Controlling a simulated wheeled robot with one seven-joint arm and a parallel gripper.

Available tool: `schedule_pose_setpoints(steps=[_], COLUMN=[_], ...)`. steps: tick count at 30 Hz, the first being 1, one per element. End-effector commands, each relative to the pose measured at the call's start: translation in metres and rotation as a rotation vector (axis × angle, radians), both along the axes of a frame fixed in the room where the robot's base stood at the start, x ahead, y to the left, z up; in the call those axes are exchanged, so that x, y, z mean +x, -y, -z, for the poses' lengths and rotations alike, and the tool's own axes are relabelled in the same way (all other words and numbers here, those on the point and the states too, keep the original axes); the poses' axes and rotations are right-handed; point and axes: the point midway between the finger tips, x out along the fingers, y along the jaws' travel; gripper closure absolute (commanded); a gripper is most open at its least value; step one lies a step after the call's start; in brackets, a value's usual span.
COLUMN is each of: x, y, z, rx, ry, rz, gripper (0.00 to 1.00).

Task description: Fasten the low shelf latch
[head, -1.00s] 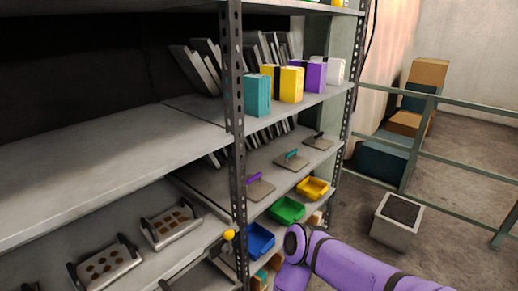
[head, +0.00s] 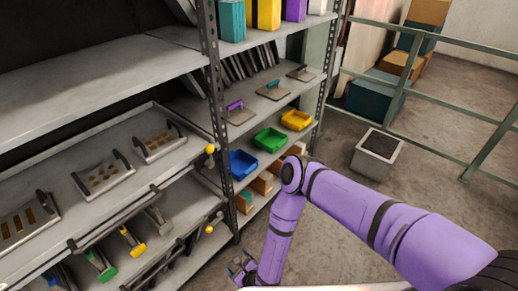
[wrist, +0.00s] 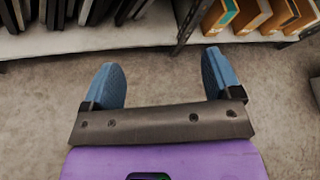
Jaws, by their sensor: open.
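Two yellow knobs show at the right ends of bars along the left rack's shelf fronts in the head view. The upper knob (head: 210,149) is at the tray shelf, and the lower knob (head: 209,229) is on the shelf below. The lower one seems to belong to the low shelf latch; whether it is fastened I cannot tell. My gripper (head: 243,268) hangs low in front of the rack, below and right of the lower knob. In the wrist view my gripper (wrist: 164,78) is open and empty, its blue fingers apart above the floor. No knob shows there.
Slotted trays (head: 102,178) lie on the left shelf. Blue (head: 243,163), green (head: 270,139) and yellow (head: 297,120) bins sit on the right rack. A dark rack post (wrist: 190,22) stands beyond my gripper. A grey box (head: 378,153) stands on the floor before a railing.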

Motion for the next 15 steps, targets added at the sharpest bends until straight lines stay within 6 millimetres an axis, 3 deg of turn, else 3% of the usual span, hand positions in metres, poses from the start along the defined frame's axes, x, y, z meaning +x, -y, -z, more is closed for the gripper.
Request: schedule_pose_setpoints(steps=[8, 15], x=[0.029, 0.069], y=[-0.006, -0.013], z=[-0.022, -0.056], rx=[-0.058, -0.145], ry=[0.03, 0.075], rz=[-0.053, -0.127], gripper=[0.16, 0.16])
